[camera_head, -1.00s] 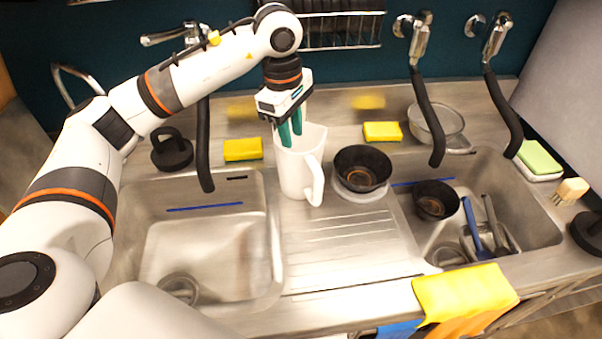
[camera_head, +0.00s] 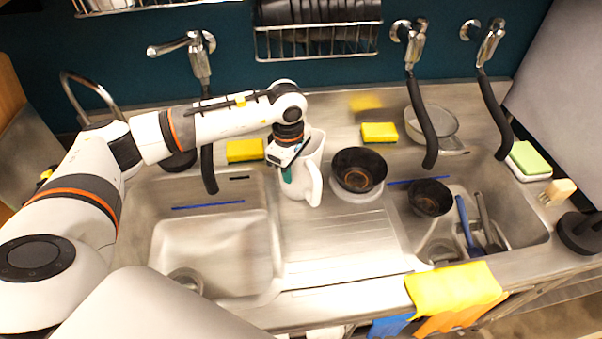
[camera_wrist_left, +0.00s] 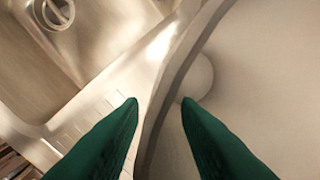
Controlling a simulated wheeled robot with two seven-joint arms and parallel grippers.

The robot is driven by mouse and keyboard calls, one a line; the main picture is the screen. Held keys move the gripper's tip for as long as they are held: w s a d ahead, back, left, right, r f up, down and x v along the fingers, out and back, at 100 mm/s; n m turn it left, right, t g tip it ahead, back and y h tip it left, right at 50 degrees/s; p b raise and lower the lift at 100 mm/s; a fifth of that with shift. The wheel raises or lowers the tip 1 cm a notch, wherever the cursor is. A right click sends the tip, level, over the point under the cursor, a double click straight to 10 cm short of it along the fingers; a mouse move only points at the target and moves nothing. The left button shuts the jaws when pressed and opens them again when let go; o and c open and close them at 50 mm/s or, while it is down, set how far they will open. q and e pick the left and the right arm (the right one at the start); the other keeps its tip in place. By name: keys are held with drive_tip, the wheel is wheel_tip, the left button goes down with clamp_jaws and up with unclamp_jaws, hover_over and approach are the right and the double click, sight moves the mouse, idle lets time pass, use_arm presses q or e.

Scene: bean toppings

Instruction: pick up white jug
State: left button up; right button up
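The white jug (camera_head: 300,187) stands upright on the metal drainboard between the two sinks, its handle towards the front right. My left gripper (camera_head: 287,174) is down at the jug's left side and hides part of its rim and body. In the left wrist view, the green fingers of my left gripper (camera_wrist_left: 160,101) are apart. The curved wall of the jug (camera_wrist_left: 166,92) runs between them, with a gap showing on at least one side. My right gripper is not in view.
A black bowl (camera_head: 359,168) stands close to the jug's right. A yellow sponge (camera_head: 244,150) lies behind left, another (camera_head: 379,132) behind right. The left sink (camera_head: 215,245) is open in front left. Black faucet spouts (camera_head: 208,165) hang over the sinks.

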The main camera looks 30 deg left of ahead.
use_arm(q)
drive_tip(key=shift+f, duration=0.25)
clamp_jaws()
